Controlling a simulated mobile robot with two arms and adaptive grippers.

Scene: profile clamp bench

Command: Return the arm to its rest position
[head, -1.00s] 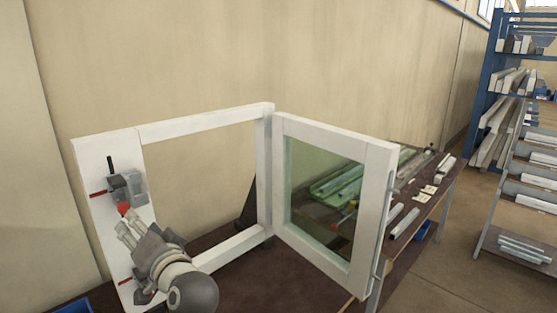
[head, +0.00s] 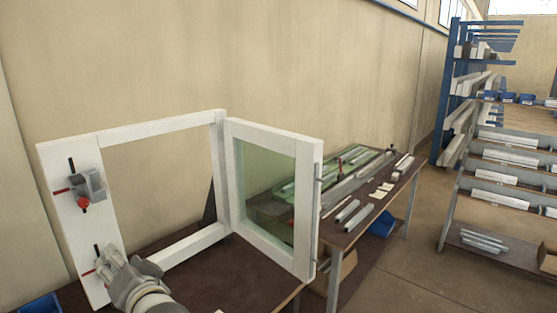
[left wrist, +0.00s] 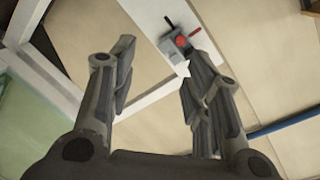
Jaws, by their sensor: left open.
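My left gripper (head: 112,262) is at the lower part of the white frame's left post (head: 70,221) in the head view. It is open, and nothing shows between its fingers in the left wrist view (left wrist: 160,55). The upper clamp (head: 92,185), grey with a black lever and a red knob, is on the post above the gripper, apart from it. That clamp also shows beyond the fingers in the left wrist view (left wrist: 176,45). A lower clamp is mostly hidden behind the gripper; its black lever (head: 97,250) shows. My right gripper is not in view.
A glazed white sash (head: 309,200) stands swung open at the frame's right side. A bench (head: 345,240) with grey profiles (head: 356,218) is behind it. Racks (head: 447,95) of profiles stand at the right. The floor between bench and racks is clear.

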